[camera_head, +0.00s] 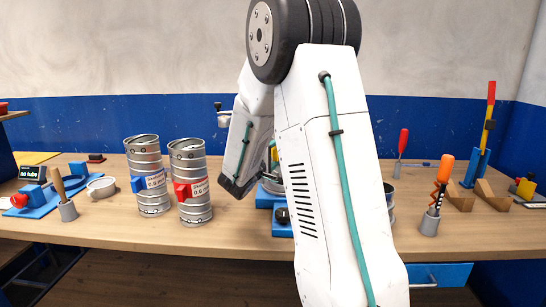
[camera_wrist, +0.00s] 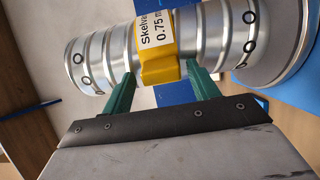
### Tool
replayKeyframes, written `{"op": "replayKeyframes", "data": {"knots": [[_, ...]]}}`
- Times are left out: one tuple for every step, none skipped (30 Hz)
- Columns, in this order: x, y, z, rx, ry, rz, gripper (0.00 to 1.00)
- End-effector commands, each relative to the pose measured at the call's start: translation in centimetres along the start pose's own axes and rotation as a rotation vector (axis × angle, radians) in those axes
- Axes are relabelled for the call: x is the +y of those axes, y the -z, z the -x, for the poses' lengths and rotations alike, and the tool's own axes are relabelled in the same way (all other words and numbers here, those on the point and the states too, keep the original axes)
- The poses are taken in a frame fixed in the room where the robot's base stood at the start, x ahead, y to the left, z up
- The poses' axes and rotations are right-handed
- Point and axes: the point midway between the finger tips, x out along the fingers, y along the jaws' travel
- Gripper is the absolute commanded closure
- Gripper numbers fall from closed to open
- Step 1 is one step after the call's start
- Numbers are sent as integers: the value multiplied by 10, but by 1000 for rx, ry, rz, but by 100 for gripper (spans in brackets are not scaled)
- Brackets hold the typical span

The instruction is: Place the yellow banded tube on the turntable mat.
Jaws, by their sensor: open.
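The yellow banded tube (camera_wrist: 208,48) is a ribbed silver cylinder with a yellow block and a white label. It lies sideways across the wrist view, and its right end meets a round grey disc (camera_wrist: 299,50) on a blue base. This appears to be the turntable, though the contact is not fully clear. In the head view the blue turntable base (camera_head: 281,225) shows on the bench, and my arm hides most of the tube. My gripper (camera_wrist: 161,78) is open, its green fingers apart on either side of the yellow block.
A blue-tagged tube (camera_head: 148,168) and a red-tagged tube (camera_head: 189,175) stand left on the wooden bench (camera_head: 110,222). Hand tools and wooden blocks (camera_head: 490,195) occupy the right side. Clear bench lies in front of the two tubes.

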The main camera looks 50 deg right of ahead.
Motion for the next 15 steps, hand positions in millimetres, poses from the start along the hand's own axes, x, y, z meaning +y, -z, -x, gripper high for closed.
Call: {"op": "replayKeyframes", "data": {"knots": [[1,0,4,1,-1,-1,40],[1,0,8,2,0,-1,40],[1,1,14,3,0,0,40],[1,1,19,4,0,0,40],[1,1,25,4,0,0,40],[0,1,33,4,0,0,40],[1,2,40,6,0,0,40],[1,1,47,5,0,-1,40],[1,1,56,5,-1,0,40],[1,1,63,5,0,0,40],[1,2,69,5,0,-1,40],[1,1,78,5,-1,0,40],[1,1,84,5,-1,-1,40],[1,1,89,5,0,-1,40],[0,1,96,5,0,0,40]]}}
